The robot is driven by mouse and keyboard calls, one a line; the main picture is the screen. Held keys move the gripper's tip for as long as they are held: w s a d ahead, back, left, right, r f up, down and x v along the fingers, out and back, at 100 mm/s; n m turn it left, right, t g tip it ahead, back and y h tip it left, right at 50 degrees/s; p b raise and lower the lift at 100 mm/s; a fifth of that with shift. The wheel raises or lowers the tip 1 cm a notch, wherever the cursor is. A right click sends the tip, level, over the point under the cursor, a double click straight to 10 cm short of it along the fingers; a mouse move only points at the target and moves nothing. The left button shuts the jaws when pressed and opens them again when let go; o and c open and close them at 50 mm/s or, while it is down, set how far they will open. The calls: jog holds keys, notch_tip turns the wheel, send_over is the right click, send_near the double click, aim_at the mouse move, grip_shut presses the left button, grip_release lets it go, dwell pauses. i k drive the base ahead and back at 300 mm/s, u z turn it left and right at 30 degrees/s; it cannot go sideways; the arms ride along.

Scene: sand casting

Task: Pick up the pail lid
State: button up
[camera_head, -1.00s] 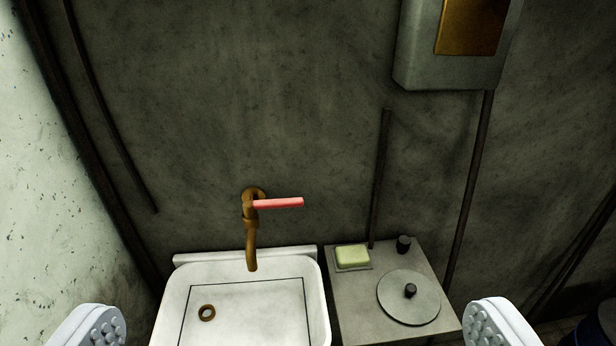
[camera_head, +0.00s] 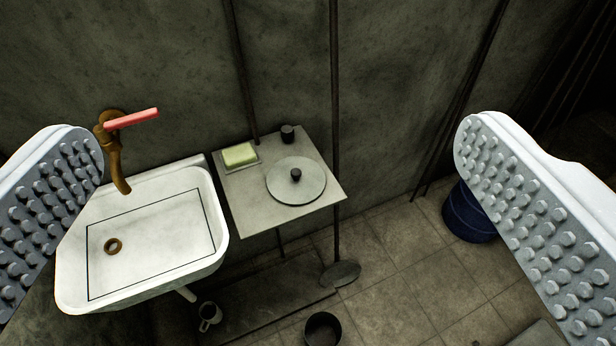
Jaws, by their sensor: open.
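The pail lid (camera_head: 312,186) is a flat grey disc with a small dark knob in its middle. It lies on a small grey table (camera_head: 257,217) beside the sink. My gripper (camera_head: 280,150) is wide open and empty, one studded pad at the left edge and one at the right. The lid shows between the pads, farther off, and nothing touches it. A dark blue pail (camera_head: 468,214) stands on the floor at the right, partly hidden by my right pad.
A white sink (camera_head: 190,215) with a rusty tap and red handle stands left of the table. Soap (camera_head: 239,155) and a small dark cylinder (camera_head: 288,133) sit behind the lid. A mug (camera_head: 209,316) and an open dark pot (camera_head: 323,329) stand on the floor. Pipes run up the wall.

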aim_at(293, 181)
jog(key=u, duration=0.45)
jog(key=k, duration=1.05)
jog(key=u, duration=0.05)
jog(key=i, duration=1.4)
jog(key=z, duration=0.8)
jog(key=i, duration=0.45)
jog(key=z, duration=0.1)
